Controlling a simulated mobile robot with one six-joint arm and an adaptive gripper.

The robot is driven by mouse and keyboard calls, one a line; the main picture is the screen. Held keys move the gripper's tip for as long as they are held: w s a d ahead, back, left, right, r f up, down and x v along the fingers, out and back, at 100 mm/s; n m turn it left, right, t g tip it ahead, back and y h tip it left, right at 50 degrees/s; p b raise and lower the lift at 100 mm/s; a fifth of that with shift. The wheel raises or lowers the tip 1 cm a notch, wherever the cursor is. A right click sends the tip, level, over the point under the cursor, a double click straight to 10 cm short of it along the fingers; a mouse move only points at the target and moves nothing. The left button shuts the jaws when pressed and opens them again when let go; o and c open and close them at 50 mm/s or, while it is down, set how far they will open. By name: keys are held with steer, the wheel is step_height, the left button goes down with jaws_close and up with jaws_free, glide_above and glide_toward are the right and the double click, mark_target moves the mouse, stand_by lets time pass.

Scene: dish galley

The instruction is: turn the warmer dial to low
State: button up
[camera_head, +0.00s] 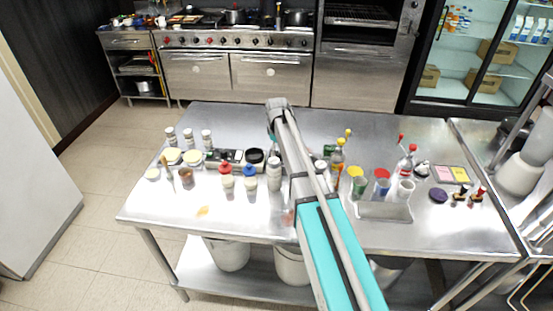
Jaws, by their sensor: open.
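My arm reaches from the bottom of the head view up over the steel table (240,213), its grey joint near the table's far edge. My gripper is not visible; the arm hides what lies behind it. A low dark unit (228,156) stands left of the arm, with a round black top (255,157) at its right end. It may be the warmer, but I cannot tell for sure. No warmer dial or its setting can be made out at this size.
Several shakers, bottles and tubs crowd the table left of the arm, including a blue-capped bottle (250,178). Right of it stand sauce bottles and a grey caddy (385,211) with cups. The table's front left is mostly clear. A range (235,65) with red knobs stands behind.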

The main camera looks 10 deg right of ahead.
steer(key=shift+f+b, duration=0.9)
steer(key=shift+f, duration=0.25)
jaws_close()
steer(key=shift+a, duration=0.1)
